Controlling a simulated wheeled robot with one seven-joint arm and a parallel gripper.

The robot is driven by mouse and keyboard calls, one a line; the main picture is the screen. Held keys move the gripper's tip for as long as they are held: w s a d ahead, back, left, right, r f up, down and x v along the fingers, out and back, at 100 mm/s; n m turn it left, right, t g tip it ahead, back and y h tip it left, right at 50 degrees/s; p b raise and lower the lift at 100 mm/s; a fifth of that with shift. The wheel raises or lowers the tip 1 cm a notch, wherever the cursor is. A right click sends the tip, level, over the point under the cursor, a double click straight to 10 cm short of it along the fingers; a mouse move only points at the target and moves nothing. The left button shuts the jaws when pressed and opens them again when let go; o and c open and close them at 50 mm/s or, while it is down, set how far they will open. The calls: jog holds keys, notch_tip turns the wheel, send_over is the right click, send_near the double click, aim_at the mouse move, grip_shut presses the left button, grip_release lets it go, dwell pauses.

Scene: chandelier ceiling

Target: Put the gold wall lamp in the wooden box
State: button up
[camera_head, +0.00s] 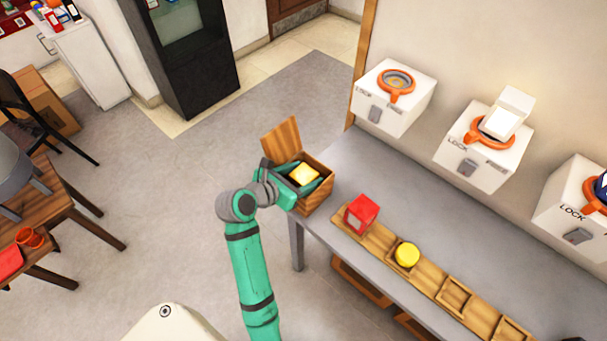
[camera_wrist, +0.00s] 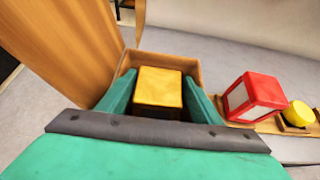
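A gold cube-shaped piece (camera_head: 304,174), which I take to be the gold wall lamp, is at the mouth of the wooden box (camera_head: 318,197) on the left end of the grey table. It also shows in the wrist view (camera_wrist: 158,88), in front of the box's far wall (camera_wrist: 190,66). My gripper (camera_head: 302,176) is at the box, with its teal fingers (camera_wrist: 159,90) on either side of the gold lamp. The fingers look very close to it, but I cannot tell whether they press on it. The box floor and the lamp's underside are hidden.
The box's wooden lid (camera_head: 281,140) stands open. A wooden tray (camera_head: 378,238) beside the box holds a red block (camera_head: 361,214) and a yellow round piece (camera_head: 407,255); other slots are empty. White wall units with orange rings (camera_head: 397,95) hang above the table.

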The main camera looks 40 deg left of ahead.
jog(key=shift+r, duration=0.15)
jog(key=v, duration=1.2)
jog(key=shift+w, duration=0.1)
